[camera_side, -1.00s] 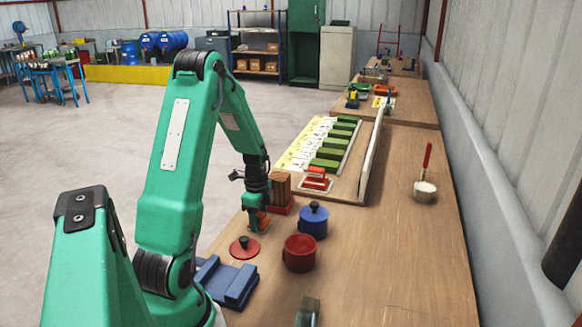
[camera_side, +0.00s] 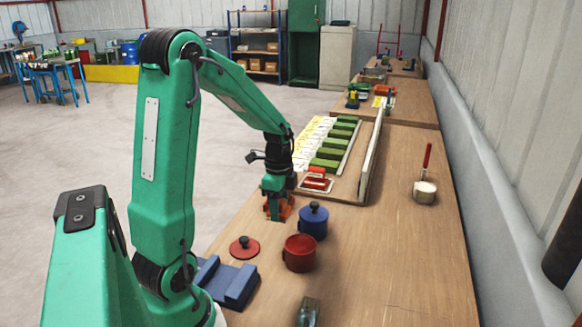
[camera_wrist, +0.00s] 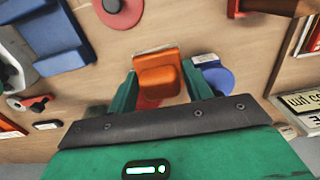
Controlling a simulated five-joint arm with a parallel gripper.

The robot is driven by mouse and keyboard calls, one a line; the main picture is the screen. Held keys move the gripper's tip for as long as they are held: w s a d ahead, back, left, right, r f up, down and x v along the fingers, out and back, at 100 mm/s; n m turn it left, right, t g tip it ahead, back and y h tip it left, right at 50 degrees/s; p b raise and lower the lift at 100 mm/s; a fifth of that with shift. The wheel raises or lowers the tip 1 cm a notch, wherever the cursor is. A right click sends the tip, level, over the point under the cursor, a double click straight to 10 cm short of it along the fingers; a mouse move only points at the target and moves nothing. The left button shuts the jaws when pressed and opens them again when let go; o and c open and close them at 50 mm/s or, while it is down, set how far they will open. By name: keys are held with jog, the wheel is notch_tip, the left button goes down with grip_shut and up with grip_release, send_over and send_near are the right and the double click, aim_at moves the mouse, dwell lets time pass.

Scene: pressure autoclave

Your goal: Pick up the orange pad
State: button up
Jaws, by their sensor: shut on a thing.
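The orange pad (camera_wrist: 158,78) is between the two fingers of my gripper (camera_wrist: 160,88) in the wrist view. The fingers press on its left and right sides, so my gripper is shut on it. In the side view my gripper (camera_side: 277,206) points down over the left part of the bench, just behind and left of the blue pot. Orange shows at its tip there, partly hidden by the fingers. I cannot tell how far the pad is above the bench.
A blue pot (camera_side: 313,221) and a red pot (camera_side: 299,253) stand close by. A red lid (camera_side: 244,247) and a blue cradle (camera_side: 232,281) lie nearer. A board with green blocks (camera_side: 329,153) is behind.

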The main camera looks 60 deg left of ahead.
jog(key=shift+w+d+r, duration=0.25)
jog(key=shift+d+r, duration=0.35)
jog(key=shift+d, duration=0.35)
jog(key=o, duration=0.4)
jog(key=shift+c, duration=1.5)
